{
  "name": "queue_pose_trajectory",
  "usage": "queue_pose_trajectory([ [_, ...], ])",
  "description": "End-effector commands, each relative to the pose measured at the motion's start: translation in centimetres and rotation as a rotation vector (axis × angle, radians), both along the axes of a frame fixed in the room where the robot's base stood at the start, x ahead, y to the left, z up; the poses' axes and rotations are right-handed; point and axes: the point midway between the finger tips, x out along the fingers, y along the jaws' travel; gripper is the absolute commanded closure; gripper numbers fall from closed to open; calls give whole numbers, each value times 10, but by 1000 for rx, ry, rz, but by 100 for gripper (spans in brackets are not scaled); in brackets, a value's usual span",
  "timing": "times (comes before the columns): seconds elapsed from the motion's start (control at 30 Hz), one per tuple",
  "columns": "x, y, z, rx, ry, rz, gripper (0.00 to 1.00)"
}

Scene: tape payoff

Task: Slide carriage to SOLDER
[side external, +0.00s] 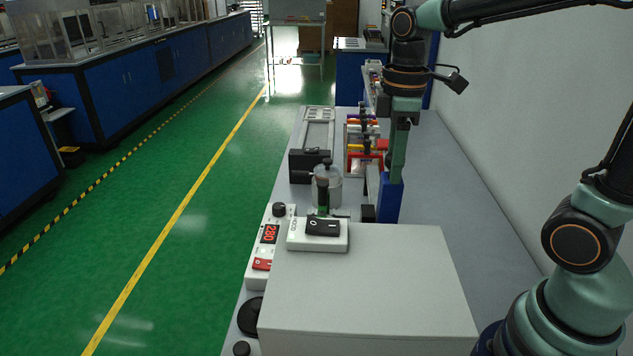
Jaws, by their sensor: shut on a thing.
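My gripper (387,200) points straight down on the right side of the grey bench, behind the large pale box. A blue part shows at its lower end, with a small black block (368,213) just left of it. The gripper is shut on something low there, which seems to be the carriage. The fingertips and most of the carriage are hidden by the pale box and the gripper itself. No SOLDER mark is readable in this view.
The large pale box (365,290) fills the near bench. A white switch box (318,236), a controller with a red 280 display (269,234) and a metal pot (327,187) stand left of the gripper. A rack of coloured reels (364,145) stands behind. The bench (465,200) is clear at right.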

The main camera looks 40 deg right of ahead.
Motion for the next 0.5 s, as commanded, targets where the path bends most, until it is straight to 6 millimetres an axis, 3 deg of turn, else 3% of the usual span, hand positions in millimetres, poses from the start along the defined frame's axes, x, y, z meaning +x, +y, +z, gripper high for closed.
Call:
queue_pose_trajectory([
  [0.13, 1, 0, 2, 0, -7, 1, 100],
  [0.17, 1, 0, 2, -1, -6, 1, 46],
  [0.2, 1, 0, 2, 0, -6, 1, 32],
  [0.5, 0, 0, 1, 0, -1, 0, 32],
])
